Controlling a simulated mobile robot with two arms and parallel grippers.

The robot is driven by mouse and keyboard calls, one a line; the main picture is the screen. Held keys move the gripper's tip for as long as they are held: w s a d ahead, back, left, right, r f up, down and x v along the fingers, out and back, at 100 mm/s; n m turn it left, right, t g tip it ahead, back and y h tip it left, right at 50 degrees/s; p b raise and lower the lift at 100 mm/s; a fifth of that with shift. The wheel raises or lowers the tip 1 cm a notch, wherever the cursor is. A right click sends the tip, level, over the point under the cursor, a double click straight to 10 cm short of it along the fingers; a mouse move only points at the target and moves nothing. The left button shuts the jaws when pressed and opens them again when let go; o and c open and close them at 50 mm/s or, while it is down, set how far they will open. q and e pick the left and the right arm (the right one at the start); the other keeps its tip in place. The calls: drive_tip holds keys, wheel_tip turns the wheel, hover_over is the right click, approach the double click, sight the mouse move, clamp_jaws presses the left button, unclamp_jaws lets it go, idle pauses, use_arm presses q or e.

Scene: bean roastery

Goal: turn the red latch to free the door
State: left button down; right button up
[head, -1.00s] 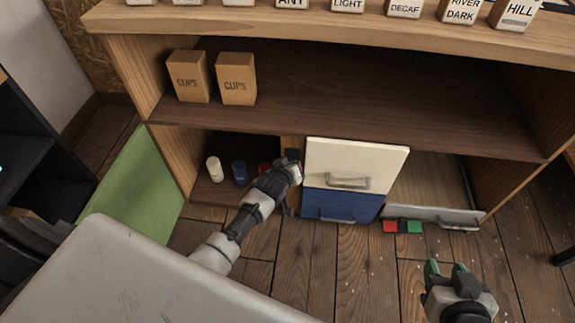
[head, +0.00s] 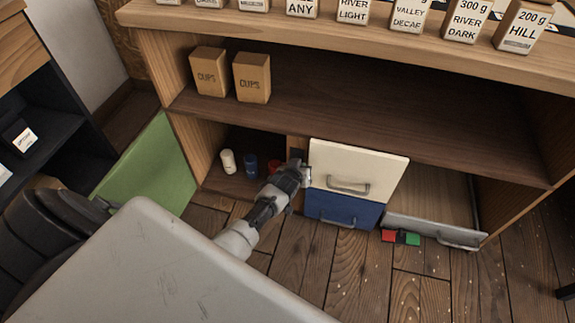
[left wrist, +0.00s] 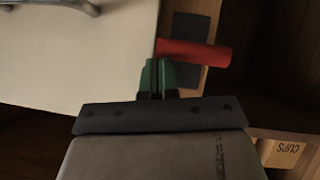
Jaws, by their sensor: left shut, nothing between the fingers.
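The red latch (left wrist: 203,53) shows in the left wrist view as a red bar lying crosswise over a dark plate (left wrist: 190,76) on the wooden post. One end of the bar reaches the edge of the cream front (left wrist: 75,50). My left gripper (left wrist: 157,64) is shut and empty, its green-tipped fingers right by that end; I cannot tell whether they touch it. My right gripper is out of view.
A blue front (head: 340,209) with a handle is below the cream one. A green panel (head: 150,165) stands out at left. White (head: 227,161) and blue (head: 250,167) canisters stand inside the lower compartment. A grey-white front (head: 430,228) lies low at right, beside a red-green piece (head: 407,238).

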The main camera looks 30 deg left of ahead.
use_arm(q)
drive_tip(key=shift+r, duration=0.1)
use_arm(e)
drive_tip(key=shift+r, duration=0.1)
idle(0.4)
use_arm(q)
drive_tip(key=w+d+r+p+v, duration=0.1)
drive_tip(key=r+p+v, duration=0.1)
drive_tip(key=p+v, duration=0.6)
drive_tip(key=shift+r+v, duration=0.2)
drive_tip(key=shift+v, duration=1.95)
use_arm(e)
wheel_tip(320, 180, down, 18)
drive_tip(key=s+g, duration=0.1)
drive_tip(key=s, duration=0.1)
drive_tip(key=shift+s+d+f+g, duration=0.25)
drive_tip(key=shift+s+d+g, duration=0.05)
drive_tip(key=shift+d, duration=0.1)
use_arm(q)
drive_tip(key=shift+w, duration=0.2)
